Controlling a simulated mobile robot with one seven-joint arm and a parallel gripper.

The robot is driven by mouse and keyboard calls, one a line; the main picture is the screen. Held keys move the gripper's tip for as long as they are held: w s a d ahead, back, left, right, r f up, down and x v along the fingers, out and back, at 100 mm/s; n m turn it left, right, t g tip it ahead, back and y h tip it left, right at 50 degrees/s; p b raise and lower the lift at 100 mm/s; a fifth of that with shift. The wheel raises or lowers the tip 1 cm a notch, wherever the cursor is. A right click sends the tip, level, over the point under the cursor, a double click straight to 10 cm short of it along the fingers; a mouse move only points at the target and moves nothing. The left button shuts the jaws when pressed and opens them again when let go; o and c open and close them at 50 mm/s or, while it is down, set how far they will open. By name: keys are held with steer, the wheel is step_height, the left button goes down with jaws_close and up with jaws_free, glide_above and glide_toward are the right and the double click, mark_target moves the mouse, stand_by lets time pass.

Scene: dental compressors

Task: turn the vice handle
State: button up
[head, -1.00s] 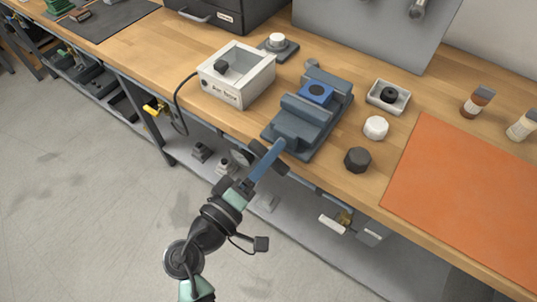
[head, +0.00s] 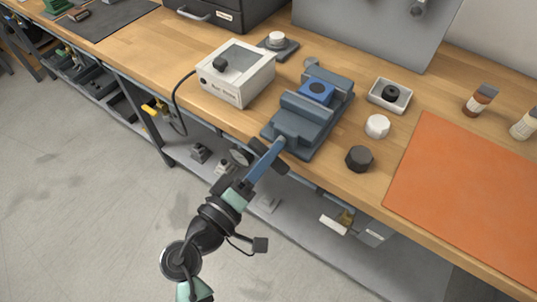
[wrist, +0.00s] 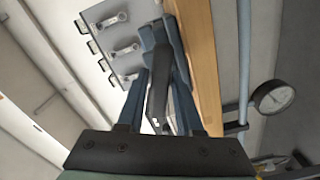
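The vice also shows at the top middle of the wrist view (wrist: 158,38). My gripper (head: 272,153) reaches up from the lower left to the front of the vice. Its two blue fingers stand either side of a dark bar, seemingly the vice handle (wrist: 158,103), in the wrist view. Light gaps show beside the bar lower down; contact at the fingertips is unclear. The fingers hide part of the handle in the head view.
A white box (head: 236,75) with a black knob and cable stands left of the vice. A white knob (head: 377,126), a dark knob (head: 359,158) and a small tray (head: 389,97) stand right. An orange mat (head: 470,195) lies farther right. A gauge (wrist: 272,97) hangs below the bench.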

steer(key=o, duration=0.3)
steer(key=v, duration=1.3)
steer(key=shift+b, duration=0.4)
steer(key=shift+w, duration=0.1)
